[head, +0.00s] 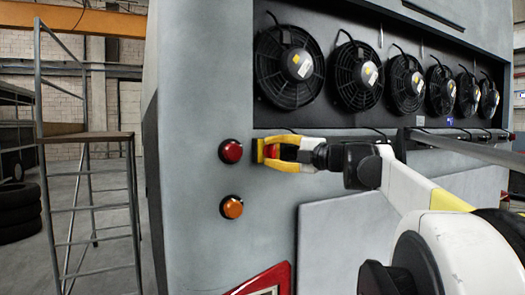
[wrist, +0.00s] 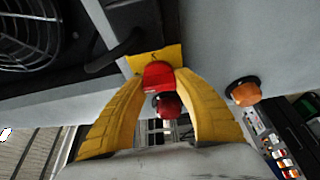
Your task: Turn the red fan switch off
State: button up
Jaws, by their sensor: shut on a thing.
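The red fan switch (wrist: 158,75) sticks out from a yellow plate (wrist: 155,56) in the wrist view. My gripper (wrist: 160,82) has its two yellow fingers closed around the switch, one on each side. In the head view my gripper (head: 268,152) is at the yellow plate (head: 259,150) on the grey coach wall, below the fans. The fingers mostly hide the switch there; a bit of red shows between them. I cannot tell the switch's on or off position.
A round red button (head: 231,151) and an orange button (head: 232,207) sit on the wall just left of my gripper. A row of black fans (head: 290,65) is above. A metal scaffold (head: 88,190) stands at left, with stacked tyres (head: 19,212) beyond.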

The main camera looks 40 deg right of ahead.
jog(key=shift+r, duration=0.1)
dwell(0.3)
jog(key=o, duration=1.2)
jog(key=shift+w, duration=0.1)
jog(key=shift+c, duration=0.2)
jog(key=s+d, duration=0.2)
jog(key=s, duration=1)
jog(key=shift+w, duration=0.1)
